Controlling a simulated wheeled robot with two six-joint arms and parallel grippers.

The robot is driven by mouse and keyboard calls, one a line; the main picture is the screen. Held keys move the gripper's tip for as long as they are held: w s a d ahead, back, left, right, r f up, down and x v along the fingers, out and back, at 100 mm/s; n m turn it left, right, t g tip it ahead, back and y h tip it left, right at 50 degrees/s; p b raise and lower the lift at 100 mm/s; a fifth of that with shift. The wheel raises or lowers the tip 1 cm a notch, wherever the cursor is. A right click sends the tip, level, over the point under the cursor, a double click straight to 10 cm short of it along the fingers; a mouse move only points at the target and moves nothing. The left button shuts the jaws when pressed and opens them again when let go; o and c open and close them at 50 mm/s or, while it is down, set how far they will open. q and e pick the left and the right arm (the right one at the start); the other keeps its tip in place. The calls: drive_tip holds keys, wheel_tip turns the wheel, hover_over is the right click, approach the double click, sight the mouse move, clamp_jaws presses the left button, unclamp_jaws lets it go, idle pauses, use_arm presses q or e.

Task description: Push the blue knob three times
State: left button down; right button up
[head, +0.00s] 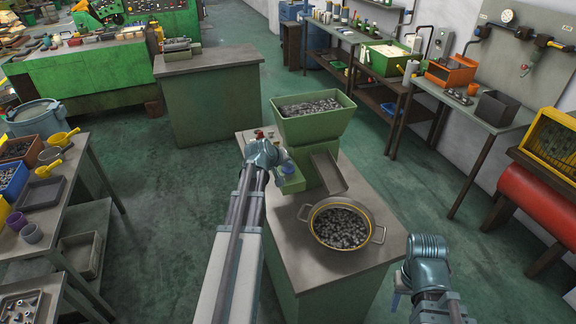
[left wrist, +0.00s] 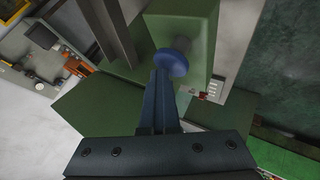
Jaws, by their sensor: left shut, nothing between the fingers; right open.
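The blue knob (head: 289,169) sits on a small green box (head: 292,184) at the left side of the green hopper machine (head: 313,128). In the left wrist view the knob (left wrist: 172,62) is a round blue disc on a short stem. My left gripper (head: 281,156) is shut and empty, right by the knob. In the left wrist view its closed fingers (left wrist: 161,78) point at the knob and overlap its near edge. I cannot tell whether they touch it. My right gripper (head: 398,293) is open, at lower right, away from the machine.
A round pan (head: 312,236) of dark metal pieces stands on the machine's table (head: 280,222), below a grey chute (head: 328,171). A bench with trays and yellow scoops (head: 60,138) is at left. A red tank (head: 535,203) is at right.

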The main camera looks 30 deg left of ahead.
sight(287, 169)
use_arm(q)
drive_tip(key=shift+f, duration=0.1)
idle(0.5)
drive_tip(key=shift+f+b, duration=0.45)
drive_tip(key=shift+b, duration=0.05)
drive_tip(key=shift+r, duration=0.15)
drive_tip(key=shift+r+p, duration=0.3)
drive_tip(key=shift+p, duration=0.1)
drive_tip(key=shift+a, duration=0.1)
wheel_tip(287, 169, up, 4)
drive_tip(key=p, duration=0.3)
drive_tip(key=shift+w+f+p, duration=0.1)
drive_tip(key=shift+f+p, duration=0.15)
drive_tip(key=shift+p, duration=0.05)
drive_tip(key=shift+r+p, duration=1.25)
idle(1.2)
